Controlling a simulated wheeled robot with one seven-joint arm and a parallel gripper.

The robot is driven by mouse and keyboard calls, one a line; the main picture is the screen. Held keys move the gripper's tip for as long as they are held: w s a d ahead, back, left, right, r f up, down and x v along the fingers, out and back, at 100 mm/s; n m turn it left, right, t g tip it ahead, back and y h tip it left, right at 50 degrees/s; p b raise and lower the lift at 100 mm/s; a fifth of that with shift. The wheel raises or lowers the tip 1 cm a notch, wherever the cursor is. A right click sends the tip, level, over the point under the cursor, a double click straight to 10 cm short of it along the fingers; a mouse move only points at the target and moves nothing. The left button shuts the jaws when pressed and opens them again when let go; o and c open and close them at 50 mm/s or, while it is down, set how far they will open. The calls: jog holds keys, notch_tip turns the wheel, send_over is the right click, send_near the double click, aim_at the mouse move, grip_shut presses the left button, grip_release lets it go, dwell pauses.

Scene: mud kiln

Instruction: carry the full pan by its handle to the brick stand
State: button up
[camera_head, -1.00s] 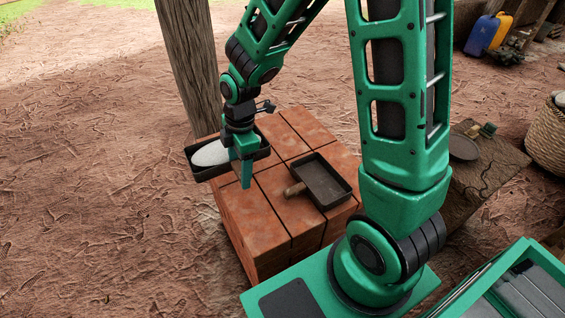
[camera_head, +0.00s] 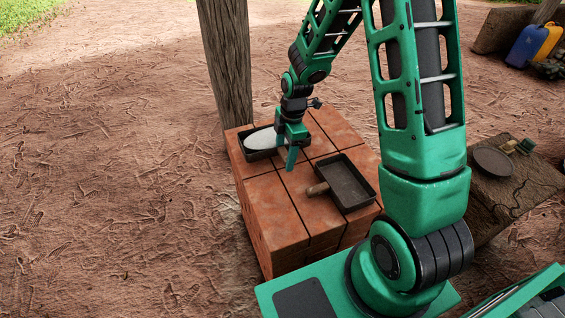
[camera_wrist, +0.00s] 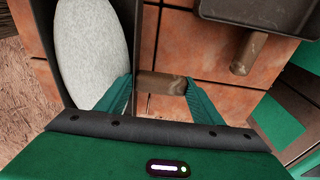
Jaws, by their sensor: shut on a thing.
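The full pan (camera_head: 259,155) is dark and rectangular and holds a smooth whitish mound (camera_head: 267,139). It is over the back left part of the brick stand's top (camera_head: 268,195), roughly level. I cannot tell whether it touches the bricks. My gripper (camera_head: 291,163) is at the pan's right side, fingers pointing down. In the wrist view, the pan's short brown handle (camera_wrist: 160,83) lies between the two green fingers, and the gripper is shut on it. The pan fills the left of that view.
An empty dark pan (camera_head: 347,184) with a brown handle lies on the stand's right part, close to my gripper. A wooden post (camera_head: 225,65) rises just behind the stand's back left corner. A low slab with a dark round plate (camera_head: 493,162) is at the right.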

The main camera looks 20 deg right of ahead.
jog(key=shift+f, duration=2)
jog(key=o, duration=1.5)
jog(key=shift+f, duration=0.1)
